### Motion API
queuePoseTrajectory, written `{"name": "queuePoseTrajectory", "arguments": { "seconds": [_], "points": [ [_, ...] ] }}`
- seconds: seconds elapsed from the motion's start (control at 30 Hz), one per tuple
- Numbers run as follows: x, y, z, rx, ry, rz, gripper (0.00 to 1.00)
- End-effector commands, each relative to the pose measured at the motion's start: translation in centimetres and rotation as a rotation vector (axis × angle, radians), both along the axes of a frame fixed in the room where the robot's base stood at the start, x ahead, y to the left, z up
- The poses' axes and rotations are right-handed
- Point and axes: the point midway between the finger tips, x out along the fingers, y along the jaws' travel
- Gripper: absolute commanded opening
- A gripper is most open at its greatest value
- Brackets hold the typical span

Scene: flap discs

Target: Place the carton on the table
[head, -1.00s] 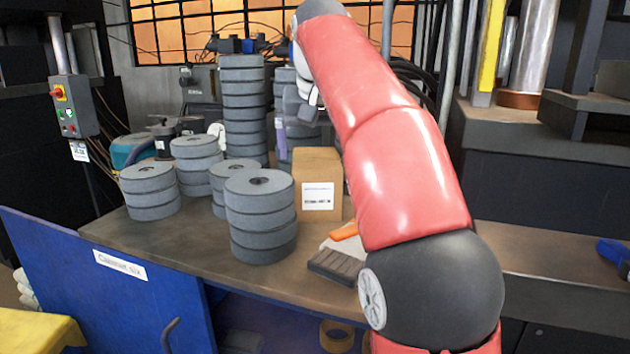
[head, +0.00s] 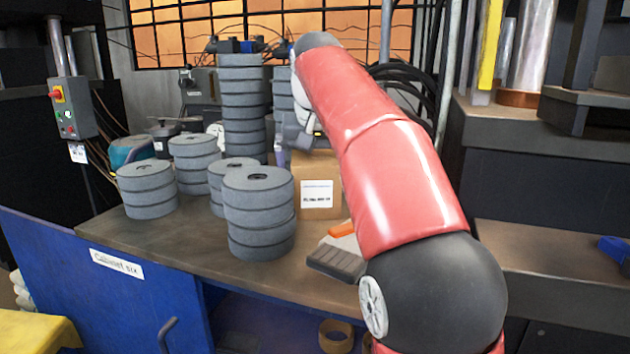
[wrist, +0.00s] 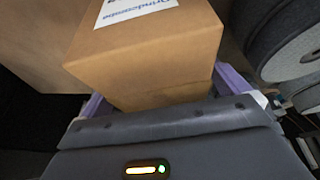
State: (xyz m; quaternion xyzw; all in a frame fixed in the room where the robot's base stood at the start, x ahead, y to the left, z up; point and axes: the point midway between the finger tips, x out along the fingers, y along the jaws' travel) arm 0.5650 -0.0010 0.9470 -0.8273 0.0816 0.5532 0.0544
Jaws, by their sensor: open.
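The carton (head: 320,188) is a brown cardboard box with a white label, standing on the table (head: 200,250) behind the brush. In the wrist view the carton (wrist: 150,62) fills the middle, its printed label at the top. My gripper (wrist: 165,92) is open, with one purple finger on each side of the carton. I cannot tell whether the fingers touch it. In the head view my gripper (head: 292,158) is at the carton's upper back; my arm hides the carton's right edge and most of the gripper.
Several stacks of grey flap discs stand left of the carton, the nearest stack (head: 259,215) close beside it. A tall stack (head: 243,105) rises behind. The table's front left is clear.

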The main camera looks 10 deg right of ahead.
Motion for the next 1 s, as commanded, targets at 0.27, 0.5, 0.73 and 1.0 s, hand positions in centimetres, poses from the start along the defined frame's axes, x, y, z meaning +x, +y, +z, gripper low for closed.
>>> {"name": "queuePoseTrajectory", "arguments": {
  "seconds": [0.27,0.5,0.73,1.0],
  "points": [
    [0.00,0.01,-0.21,0.000,0.000,0.000,1.00],
    [-0.01,0.00,-0.20,0.000,-0.001,0.000,0.86],
    [-0.01,0.00,-0.20,0.000,-0.001,0.000,0.56],
    [-0.03,0.00,0.01,0.000,-0.005,0.000,0.20]
  ]
}}
